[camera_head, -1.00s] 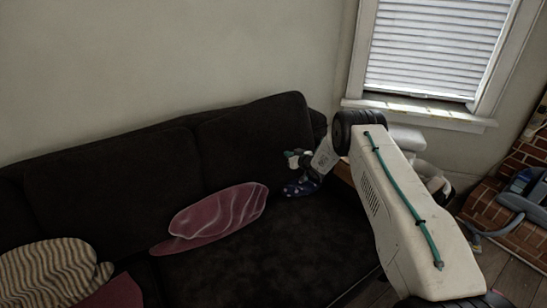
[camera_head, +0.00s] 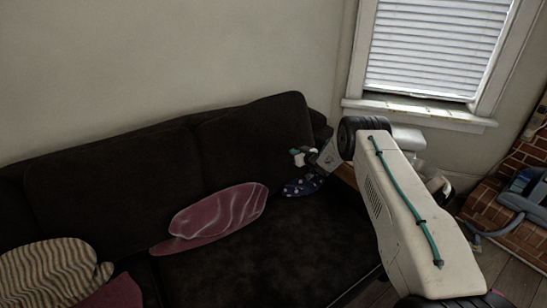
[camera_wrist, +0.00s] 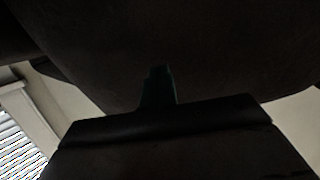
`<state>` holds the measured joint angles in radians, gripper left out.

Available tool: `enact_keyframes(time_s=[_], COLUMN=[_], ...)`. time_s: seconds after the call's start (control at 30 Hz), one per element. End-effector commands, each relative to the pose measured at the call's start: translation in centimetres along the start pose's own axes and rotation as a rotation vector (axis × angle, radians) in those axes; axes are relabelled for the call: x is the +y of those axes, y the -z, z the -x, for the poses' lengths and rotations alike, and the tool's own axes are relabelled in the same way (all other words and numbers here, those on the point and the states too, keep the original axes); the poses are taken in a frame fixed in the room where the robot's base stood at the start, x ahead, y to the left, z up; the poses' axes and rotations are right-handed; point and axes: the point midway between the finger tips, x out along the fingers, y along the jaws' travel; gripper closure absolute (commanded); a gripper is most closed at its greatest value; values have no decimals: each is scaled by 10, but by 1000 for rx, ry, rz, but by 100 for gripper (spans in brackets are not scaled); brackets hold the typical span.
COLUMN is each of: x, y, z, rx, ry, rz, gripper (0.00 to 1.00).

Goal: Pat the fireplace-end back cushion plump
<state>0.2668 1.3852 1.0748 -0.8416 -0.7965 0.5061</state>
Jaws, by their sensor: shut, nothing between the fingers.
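The fireplace-end back cushion (camera_head: 250,145) is the dark brown one at the right end of the sofa back, upright against the wall side. In the wrist view the dark cushion (camera_wrist: 220,50) fills most of the upper picture. My gripper (camera_head: 297,156) is at the cushion's right front side, above the seat. Its teal fingers also show in the wrist view (camera_wrist: 158,82), shut and empty, pointing at the dark surface. I cannot tell whether the fingertips touch it.
A maroon patterned cushion (camera_head: 215,218) leans on the sofa beside a striped cushion (camera_head: 50,270). A blue spotted item (camera_head: 302,186) lies just below my gripper. A window (camera_head: 435,50) and brick fireplace (camera_head: 500,215) are to the right. The right seat (camera_head: 280,245) is clear.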

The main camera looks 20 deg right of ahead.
Motion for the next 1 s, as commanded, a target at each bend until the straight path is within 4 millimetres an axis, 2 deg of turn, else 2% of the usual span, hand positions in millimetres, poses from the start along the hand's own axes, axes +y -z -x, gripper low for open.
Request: enact_keyframes(time_s=[0.3,0.47,0.8,1.0], x=[0,0,0,0], y=[0,1,1,1], z=[-16,-16,7,12], rx=[1,1,0,1], ry=[-1,-1,-1,-1], rz=[0,0,0,0], gripper=[100,100,100,100])
